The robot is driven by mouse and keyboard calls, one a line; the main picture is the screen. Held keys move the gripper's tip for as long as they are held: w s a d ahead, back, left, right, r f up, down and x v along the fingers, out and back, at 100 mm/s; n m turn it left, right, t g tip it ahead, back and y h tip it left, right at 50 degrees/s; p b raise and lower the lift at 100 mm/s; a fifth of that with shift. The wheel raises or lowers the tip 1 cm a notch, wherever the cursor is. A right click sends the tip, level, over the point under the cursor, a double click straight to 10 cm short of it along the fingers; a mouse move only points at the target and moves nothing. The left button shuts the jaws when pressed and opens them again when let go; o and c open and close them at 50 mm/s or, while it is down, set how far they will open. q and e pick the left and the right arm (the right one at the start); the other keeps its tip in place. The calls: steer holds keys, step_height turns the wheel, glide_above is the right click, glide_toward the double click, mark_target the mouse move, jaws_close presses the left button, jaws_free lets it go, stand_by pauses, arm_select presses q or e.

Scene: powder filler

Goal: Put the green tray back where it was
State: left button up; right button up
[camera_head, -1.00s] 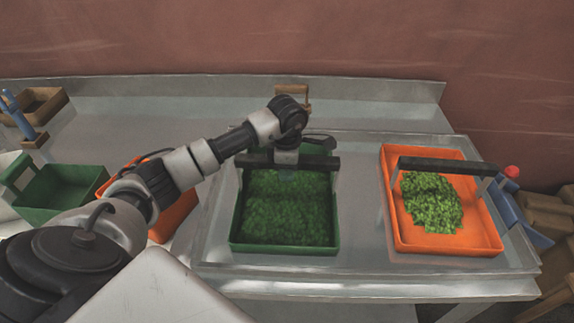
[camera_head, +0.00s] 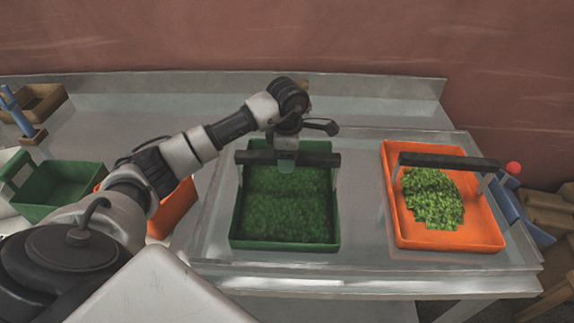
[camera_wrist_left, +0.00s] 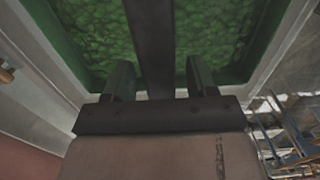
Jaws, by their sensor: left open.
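The green tray (camera_head: 334,226) stands on the metal table at the middle, full of green pieces, with a dark bar handle (camera_head: 318,159) across its far part. My left gripper (camera_head: 287,168) is over the middle of this handle. In the left wrist view the open gripper (camera_wrist_left: 160,82) has one finger on each side of the handle (camera_wrist_left: 153,40). A gap shows between each finger and the bar. I cannot tell how deep the fingers reach. My right gripper is not in view.
An orange tray (camera_head: 478,238) with green pieces and a handle stands to the right on the metal table. A second green container (camera_head: 60,190) stands at the left. Beside it, another orange container (camera_head: 176,212) is partly hidden by my arm. A raised edge (camera_head: 400,90) runs along the back.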

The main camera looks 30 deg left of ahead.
arm_select(q)
step_height(320, 180, up, 9)
steer(key=shift+r+b, duration=0.1)
steer(key=shift+b, duration=0.9)
